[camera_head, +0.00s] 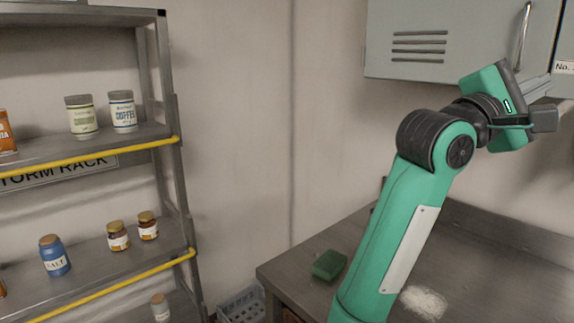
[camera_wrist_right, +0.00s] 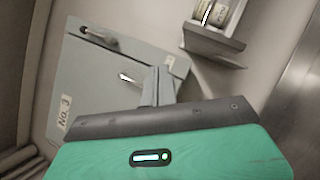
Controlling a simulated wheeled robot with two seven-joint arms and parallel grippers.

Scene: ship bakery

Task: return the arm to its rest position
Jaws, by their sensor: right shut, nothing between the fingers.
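My right arm (camera_head: 400,220) rises from the bottom of the head view and bends right at its elbow. My right gripper (camera_head: 541,88) is at the upper right, in front of the grey wall cabinet (camera_head: 460,40). In the right wrist view the gripper's fingers (camera_wrist_right: 157,86) are together with nothing between them. The cabinet (camera_wrist_right: 85,85) lies beyond them, with its handle (camera_wrist_right: 98,38) and a "No. 3" label (camera_wrist_right: 64,110). Whether the fingers touch the cabinet I cannot tell. My left gripper is not in view.
A steel counter (camera_head: 480,275) below bears a green sponge (camera_head: 329,265) and a white powder patch (camera_head: 424,302). A storage rack (camera_head: 90,150) with jars stands at left. A grey basket (camera_head: 240,304) is on the floor between.

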